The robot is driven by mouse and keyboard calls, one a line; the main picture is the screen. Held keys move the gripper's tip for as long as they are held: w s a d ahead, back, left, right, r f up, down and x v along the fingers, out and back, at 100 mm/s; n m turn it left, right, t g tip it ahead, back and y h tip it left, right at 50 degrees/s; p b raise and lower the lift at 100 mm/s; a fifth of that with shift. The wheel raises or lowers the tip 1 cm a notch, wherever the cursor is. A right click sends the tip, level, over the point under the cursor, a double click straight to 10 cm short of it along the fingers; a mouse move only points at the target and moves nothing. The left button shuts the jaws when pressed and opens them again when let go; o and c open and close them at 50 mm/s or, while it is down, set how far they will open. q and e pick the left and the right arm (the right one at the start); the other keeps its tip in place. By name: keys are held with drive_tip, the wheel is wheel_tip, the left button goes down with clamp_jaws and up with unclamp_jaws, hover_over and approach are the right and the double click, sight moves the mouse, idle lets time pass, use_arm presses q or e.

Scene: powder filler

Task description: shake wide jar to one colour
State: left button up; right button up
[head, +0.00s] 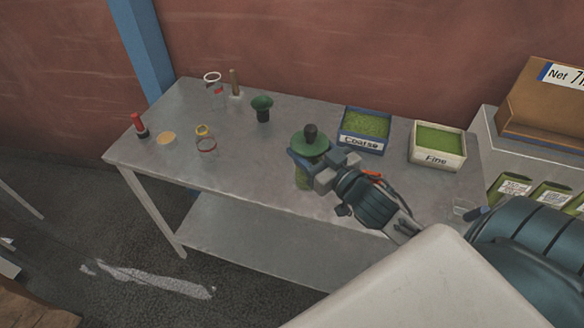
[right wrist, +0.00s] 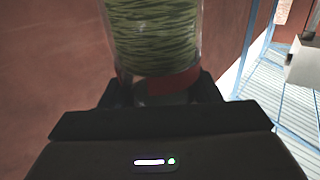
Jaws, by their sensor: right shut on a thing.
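The wide jar shows in the head view as a clear body with green powder (head: 302,179), below a broad green top (head: 311,146) with a dark knob. My right gripper (head: 316,168) is shut around it, over the front middle of the table, and hides much of it. In the right wrist view the jar (right wrist: 154,38) stands between the fingers (right wrist: 160,95), with a red band near them. Its powder shows as light and dark green streaks, not one even colour. I cannot tell whether the jar touches the table. My left gripper is out of view.
A cardboard box (head: 545,100) is at right. The front left is clear.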

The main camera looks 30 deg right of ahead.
drive_tip(key=shift+a+f+b, duration=0.1)
drive_tip(key=shift+a+b, duration=0.2)
drive_tip(key=shift+a, duration=0.2)
drive_tip(key=a+b, duration=0.3)
drive_tip(key=a, duration=0.5)
drive_tip(key=d+p, duration=0.4)
drive_tip(key=d, duration=0.1)
drive_tip(key=d+p, duration=0.2)
drive_tip(key=shift+d+r, duration=0.35)
drive_tip(key=shift+d+p, duration=0.35)
drive_tip(key=shift+p, duration=0.15)
drive_tip(key=shift+d+f, duration=0.25)
drive_tip(key=shift+d, duration=0.05)
drive_tip(key=a+b, duration=0.1)
drive_tip(key=a, duration=0.3)
drive_tip(key=shift+a, duration=0.4)
drive_tip(key=shift+d, duration=0.1)
